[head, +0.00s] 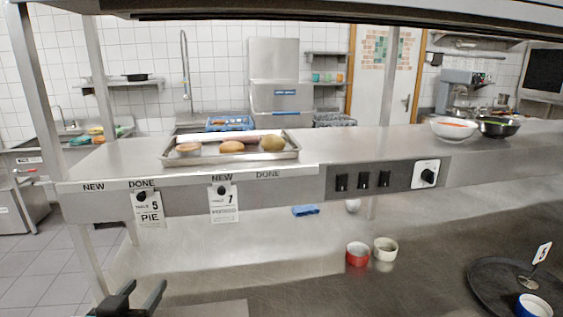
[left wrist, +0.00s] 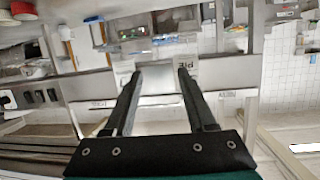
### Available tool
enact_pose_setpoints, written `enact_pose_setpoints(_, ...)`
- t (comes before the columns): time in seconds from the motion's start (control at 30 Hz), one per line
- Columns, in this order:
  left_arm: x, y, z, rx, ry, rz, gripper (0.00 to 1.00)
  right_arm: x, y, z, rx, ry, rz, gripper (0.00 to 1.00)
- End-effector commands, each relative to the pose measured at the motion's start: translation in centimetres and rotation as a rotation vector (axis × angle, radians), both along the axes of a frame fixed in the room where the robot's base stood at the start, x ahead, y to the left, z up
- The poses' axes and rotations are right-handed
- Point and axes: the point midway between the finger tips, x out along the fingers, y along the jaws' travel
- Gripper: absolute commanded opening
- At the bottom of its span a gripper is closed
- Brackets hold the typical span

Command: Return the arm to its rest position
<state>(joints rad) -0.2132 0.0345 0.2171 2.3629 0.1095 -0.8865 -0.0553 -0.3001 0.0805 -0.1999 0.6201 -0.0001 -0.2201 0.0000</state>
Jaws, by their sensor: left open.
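My left gripper (head: 138,296) shows at the bottom left of the head view, low in front of the steel counter. Its two dark fingers stand apart. In the left wrist view the fingers of the left gripper (left wrist: 157,72) are spread with nothing between them. The PIE card on the shelf edge shows beyond the fingertips there. My right gripper is not in either view.
A steel shelf (head: 350,151) carries a metal tray (head: 232,158) with bread rolls. Below, a red ramekin (head: 357,254) and a white ramekin (head: 385,249) stand on the counter. A round black tray (head: 490,285) is at the right. Shelf posts stand near my left arm.

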Motion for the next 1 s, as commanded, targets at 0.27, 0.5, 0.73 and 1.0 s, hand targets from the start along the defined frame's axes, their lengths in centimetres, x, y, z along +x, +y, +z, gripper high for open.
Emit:
enact_pose_setpoints(0.27, -11.4, -7.3, -13.0, -0.002, 0.605, -0.162, 0.56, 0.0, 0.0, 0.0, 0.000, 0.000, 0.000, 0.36)
enact_pose_setpoints(0.5, -21.6, -10.3, -17.5, 0.014, 0.978, -0.241, 0.56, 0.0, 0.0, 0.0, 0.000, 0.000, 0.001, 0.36)
enact_pose_setpoints(0.73, -20.4, -10.4, -25.7, 0.012, 0.999, -0.239, 0.56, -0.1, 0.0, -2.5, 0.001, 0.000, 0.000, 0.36)
enact_pose_setpoints(1.0, -20.7, -10.5, -37.9, 0.012, 1.040, -0.246, 0.56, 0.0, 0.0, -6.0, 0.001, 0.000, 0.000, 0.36)
